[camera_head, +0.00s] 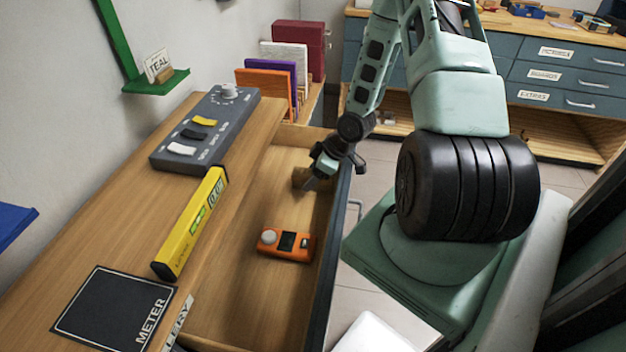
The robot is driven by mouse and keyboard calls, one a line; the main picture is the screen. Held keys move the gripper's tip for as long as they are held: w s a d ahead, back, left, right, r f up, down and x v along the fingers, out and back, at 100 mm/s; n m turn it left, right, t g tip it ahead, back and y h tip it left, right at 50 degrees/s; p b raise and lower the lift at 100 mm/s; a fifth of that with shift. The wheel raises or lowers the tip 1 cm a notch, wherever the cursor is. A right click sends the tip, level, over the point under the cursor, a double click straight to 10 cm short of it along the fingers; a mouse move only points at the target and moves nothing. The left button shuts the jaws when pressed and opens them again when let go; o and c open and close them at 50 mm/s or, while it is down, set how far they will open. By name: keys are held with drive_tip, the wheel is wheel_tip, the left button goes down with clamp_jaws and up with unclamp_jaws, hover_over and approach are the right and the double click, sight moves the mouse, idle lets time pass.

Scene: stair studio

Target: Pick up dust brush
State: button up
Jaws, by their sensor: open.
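A small brown object (301,178) lies in the open drawer, near its far end. It may be the dust brush, but it is small, dark and partly covered by my gripper, so I cannot tell for sure. My gripper (318,180) is open and reaches down into the drawer from above. Its fingers are just right of the brown object. I cannot tell whether they touch it.
The open drawer (250,300) also holds an orange meter (286,244). On the bench are a yellow level (191,222), a grey control box (205,128) and a black METER mat (110,312). The drawer's dark front wall (334,225) stands close to my arm.

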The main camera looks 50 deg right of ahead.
drive_tip(key=shift+f, duration=0.25)
idle(0.4)
drive_tip(key=shift+c, duration=0.3)
drive_tip(key=c, duration=1.1)
wheel_tip(320, 180, up, 11)
drive_tip(key=p, duration=0.3)
drive_tip(key=shift+f, duration=0.15)
drive_tip(key=o, duration=0.3)
drive_tip(key=shift+c, duration=0.6)
